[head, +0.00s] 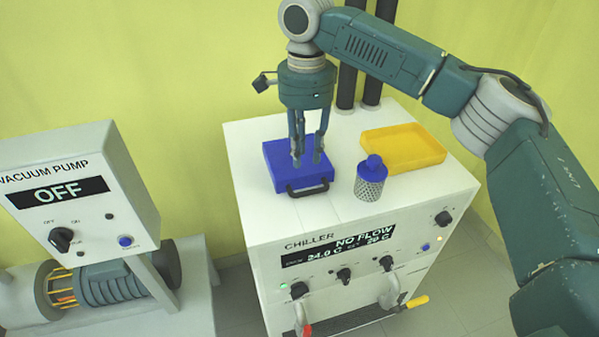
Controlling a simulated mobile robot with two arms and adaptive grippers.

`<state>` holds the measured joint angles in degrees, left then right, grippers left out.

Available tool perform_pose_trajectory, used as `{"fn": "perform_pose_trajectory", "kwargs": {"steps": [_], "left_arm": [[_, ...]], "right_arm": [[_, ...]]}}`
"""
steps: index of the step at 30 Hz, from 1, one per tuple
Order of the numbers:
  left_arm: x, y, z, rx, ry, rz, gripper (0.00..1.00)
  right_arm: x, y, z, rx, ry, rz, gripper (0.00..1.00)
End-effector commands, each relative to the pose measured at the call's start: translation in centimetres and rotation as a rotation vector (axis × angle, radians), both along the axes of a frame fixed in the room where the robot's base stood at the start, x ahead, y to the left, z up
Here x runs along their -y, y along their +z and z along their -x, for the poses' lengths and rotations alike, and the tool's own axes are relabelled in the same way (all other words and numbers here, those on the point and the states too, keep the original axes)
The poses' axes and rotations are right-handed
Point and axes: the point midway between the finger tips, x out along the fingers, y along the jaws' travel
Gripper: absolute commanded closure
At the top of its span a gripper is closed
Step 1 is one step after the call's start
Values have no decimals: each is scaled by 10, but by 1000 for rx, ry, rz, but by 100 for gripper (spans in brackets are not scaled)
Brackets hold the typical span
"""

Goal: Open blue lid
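The blue lid (283,160) is a flat square panel lying closed on the white top of the chiller (345,215). A black handle (307,188) runs along its front edge. My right gripper (308,162) points straight down over the right part of the lid, behind the handle. Its two fingers are slightly apart with nothing seen between them. I cannot tell whether the fingertips touch the lid. My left gripper is not in view.
A mesh cylinder with a blue cap (370,183) stands just right of the lid. A yellow tray (405,148) lies behind it. A vacuum pump (80,190) stands at the left, across a gap.

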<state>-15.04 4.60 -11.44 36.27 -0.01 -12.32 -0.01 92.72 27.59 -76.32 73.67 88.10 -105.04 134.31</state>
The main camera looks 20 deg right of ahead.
Motion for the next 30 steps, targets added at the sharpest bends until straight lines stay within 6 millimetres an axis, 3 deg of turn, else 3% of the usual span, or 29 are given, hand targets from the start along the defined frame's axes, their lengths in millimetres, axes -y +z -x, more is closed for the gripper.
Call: {"fn": "perform_pose_trajectory", "kwargs": {"steps": [4,9,12,14,22,30], "left_arm": [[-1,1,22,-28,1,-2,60],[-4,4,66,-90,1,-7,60],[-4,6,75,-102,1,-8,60],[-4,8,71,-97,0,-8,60],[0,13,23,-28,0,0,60],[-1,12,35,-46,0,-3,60]], "right_arm": [[1,-16,1,-3,-1,2,74],[1,-49,2,-3,0,1,74],[0,-68,2,-3,1,1,74],[0,-78,2,-3,2,1,74],[0,-103,2,0,3,1,74],[0,-105,2,1,3,0,74]]}}
